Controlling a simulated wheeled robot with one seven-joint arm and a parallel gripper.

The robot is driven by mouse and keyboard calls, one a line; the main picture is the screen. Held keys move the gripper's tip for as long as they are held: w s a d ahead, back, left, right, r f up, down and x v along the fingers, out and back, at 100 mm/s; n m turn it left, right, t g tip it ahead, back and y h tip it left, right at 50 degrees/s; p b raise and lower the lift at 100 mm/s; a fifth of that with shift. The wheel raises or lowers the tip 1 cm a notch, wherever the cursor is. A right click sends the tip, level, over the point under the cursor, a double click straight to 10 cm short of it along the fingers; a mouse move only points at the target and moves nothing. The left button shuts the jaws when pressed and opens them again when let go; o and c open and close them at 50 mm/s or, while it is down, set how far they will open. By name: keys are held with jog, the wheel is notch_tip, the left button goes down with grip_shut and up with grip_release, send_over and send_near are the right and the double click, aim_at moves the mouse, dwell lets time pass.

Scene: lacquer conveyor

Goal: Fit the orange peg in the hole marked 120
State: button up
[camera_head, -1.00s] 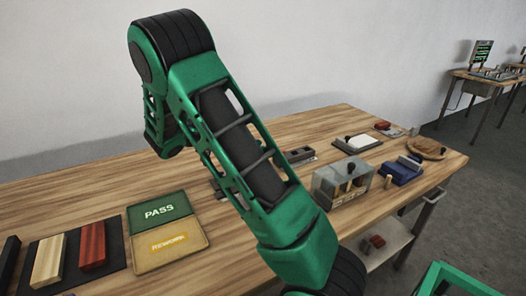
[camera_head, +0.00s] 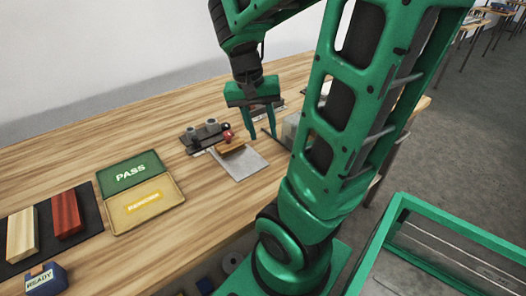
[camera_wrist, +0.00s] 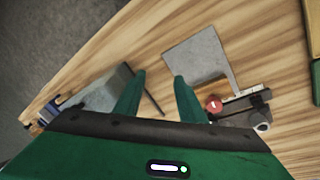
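My gripper (camera_head: 262,137) hangs fingers-down over the middle of the table. Its two green fingers are apart, and only wood and a thin dark rod show between them in the wrist view (camera_wrist: 156,82). It holds nothing that I can see. I cannot pick out an orange peg or a hole marked 120 in either view. A brown block with a red knob (camera_head: 228,136) sits by a grey plate (camera_head: 242,163), left of my gripper. The red knob also shows in the wrist view (camera_wrist: 214,104), right of the fingers.
A dark fixture with grey cylinders (camera_head: 204,133) stands behind the plate. A grey box (camera_wrist: 104,95) is left of my fingers in the wrist view, partly covered. PASS (camera_head: 131,173) and REWORK (camera_head: 143,203) panels lie farther left, with bare wood between. My arm hides the table's right part.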

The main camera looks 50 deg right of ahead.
jog(key=s+a+n+t+y, duration=0.1)
jog(key=s+a+n+y, duration=0.1)
jog(key=s+a+n, duration=0.2)
jog(key=s+a, duration=0.3)
jog(key=shift+s+a+r+n, duration=0.15)
jog(key=shift+a+r+n, duration=0.05)
jog(key=shift+n, duration=0.1)
jog(key=shift+w+f, duration=0.3)
jog(key=shift+w, duration=0.3)
jog(key=shift+c, duration=0.6)
jog(key=shift+d, duration=0.1)
